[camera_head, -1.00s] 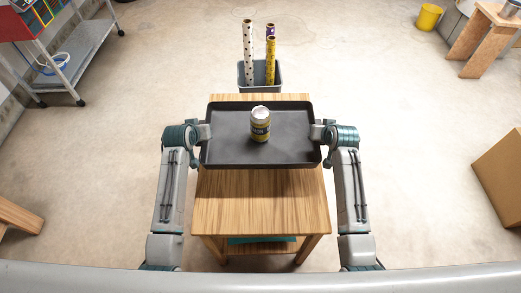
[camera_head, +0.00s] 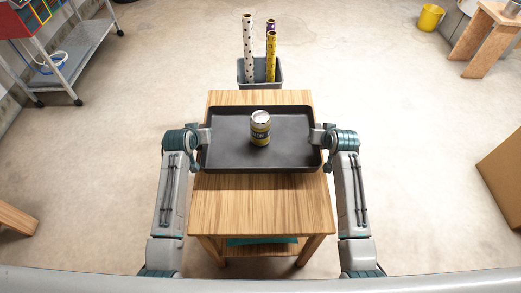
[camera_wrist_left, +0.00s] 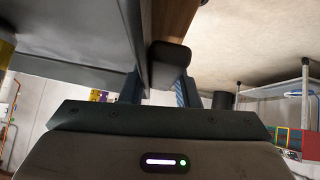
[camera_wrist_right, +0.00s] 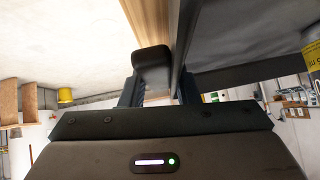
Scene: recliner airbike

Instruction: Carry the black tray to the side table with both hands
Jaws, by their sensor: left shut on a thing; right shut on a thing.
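The black tray (camera_head: 220,155) is level over the wooden side table (camera_head: 255,205), covering its middle; whether it touches the top I cannot tell.
A grey bin (camera_head: 245,76) with several patterned rolls stands behind the table. A wheeled metal cart (camera_head: 80,62) is at the upper left. A cardboard box (camera_head: 503,175) is at the right. A yellow bucket (camera_head: 430,17) and wooden stool (camera_head: 480,45) are upper right. The floor between is clear.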

